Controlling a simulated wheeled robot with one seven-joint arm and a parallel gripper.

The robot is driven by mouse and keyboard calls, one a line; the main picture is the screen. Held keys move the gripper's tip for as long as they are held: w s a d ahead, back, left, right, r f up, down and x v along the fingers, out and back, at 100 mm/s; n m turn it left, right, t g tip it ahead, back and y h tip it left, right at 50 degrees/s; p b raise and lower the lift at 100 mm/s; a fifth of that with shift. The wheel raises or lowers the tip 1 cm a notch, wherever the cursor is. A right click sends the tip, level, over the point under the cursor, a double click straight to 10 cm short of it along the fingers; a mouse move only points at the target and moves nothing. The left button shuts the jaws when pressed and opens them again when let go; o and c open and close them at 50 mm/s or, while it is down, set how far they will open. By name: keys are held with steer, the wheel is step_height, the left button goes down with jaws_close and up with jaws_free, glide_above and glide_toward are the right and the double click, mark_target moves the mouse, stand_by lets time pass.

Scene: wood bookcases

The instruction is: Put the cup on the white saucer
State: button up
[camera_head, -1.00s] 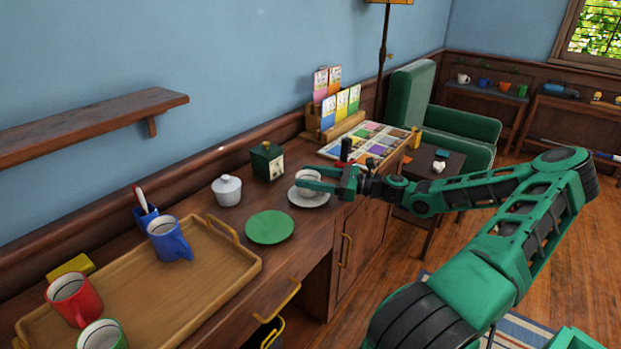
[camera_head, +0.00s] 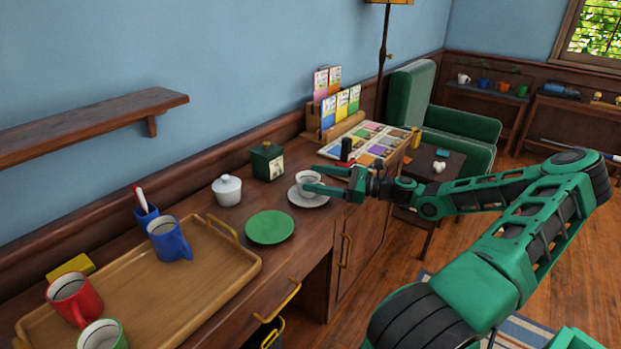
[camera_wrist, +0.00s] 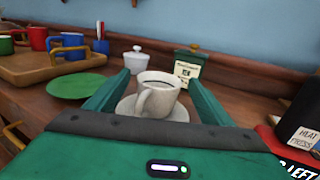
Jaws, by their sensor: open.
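The white cup (camera_head: 308,183) stands upright on the white saucer (camera_head: 309,200) on the wooden counter. In the wrist view the cup (camera_wrist: 157,96) holds dark liquid, its handle faces me, and the saucer (camera_wrist: 126,106) shows beneath it. My gripper (camera_head: 312,180) is open, coming from the right at about the height of the cup's rim. In the wrist view its two fingers (camera_wrist: 155,95) lie on either side of the cup with gaps, and it is not gripping the cup. Contact between cup and fingers is not visible.
A green plate (camera_head: 270,227) lies left of the saucer. A white lidded jar (camera_head: 227,190) and a dark green tin (camera_head: 267,161) stand behind. A wooden tray (camera_head: 215,280) with mugs is at the left. Card display and mat (camera_head: 365,142) lie to the right.

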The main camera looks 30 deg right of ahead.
steer(key=v, duration=0.9)
steer(key=shift+s+d, duration=0.2)
